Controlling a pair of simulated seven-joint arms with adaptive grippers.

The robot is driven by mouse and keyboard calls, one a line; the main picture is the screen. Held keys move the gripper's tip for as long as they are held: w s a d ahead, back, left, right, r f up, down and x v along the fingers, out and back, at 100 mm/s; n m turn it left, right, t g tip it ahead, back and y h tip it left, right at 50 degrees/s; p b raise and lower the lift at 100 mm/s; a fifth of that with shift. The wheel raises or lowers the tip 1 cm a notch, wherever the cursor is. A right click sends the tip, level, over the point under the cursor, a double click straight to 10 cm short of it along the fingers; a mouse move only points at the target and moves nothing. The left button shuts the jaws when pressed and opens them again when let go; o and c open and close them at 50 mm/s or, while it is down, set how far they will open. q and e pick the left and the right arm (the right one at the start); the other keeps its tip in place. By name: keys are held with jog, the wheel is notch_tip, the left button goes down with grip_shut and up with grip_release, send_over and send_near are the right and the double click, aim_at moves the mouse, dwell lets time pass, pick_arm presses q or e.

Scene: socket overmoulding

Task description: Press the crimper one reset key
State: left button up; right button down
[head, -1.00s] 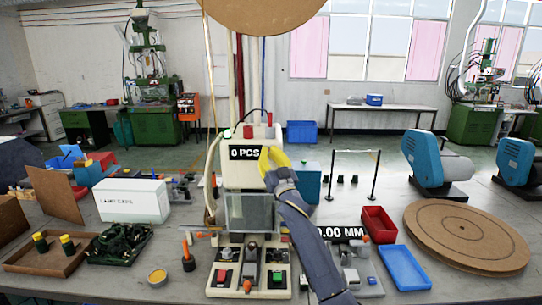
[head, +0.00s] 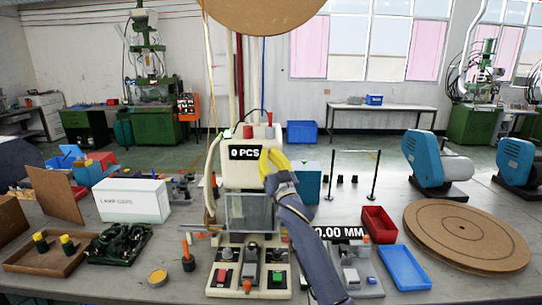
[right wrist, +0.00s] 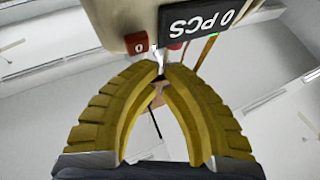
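Crimper one appears to be the cream machine (head: 240,172) in the middle of the bench, with a black "0 PCS" display (head: 244,153) on its head. In the right wrist view a small red key marked "0" (right wrist: 138,43) is on the machine's face beside the display; I take it as the reset key. My right gripper (right wrist: 163,66) has yellow ribbed fingers with their tips together and nothing seen held. In the head view it is at the display's right edge. The tips look close to the key, but I cannot tell any contact. My left gripper is out of view.
A red tray (head: 379,224) and a blue tray (head: 404,268) lie right of the machine, near a "0.00 MM" display (head: 340,232). Several buttons are on the machine's base. A white box (head: 133,202) stands at left, a round brown board (head: 466,233) at right.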

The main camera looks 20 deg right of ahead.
jog(key=shift+s+a, duration=0.25)
jog(key=shift+s, duration=0.5)
jog(key=shift+s+a, duration=0.2)
jog(key=shift+s, duration=0.6)
jog(key=shift+s+a, duration=0.25)
jog(key=shift+s, duration=0.5)
jog(key=shift+f, duration=0.1)
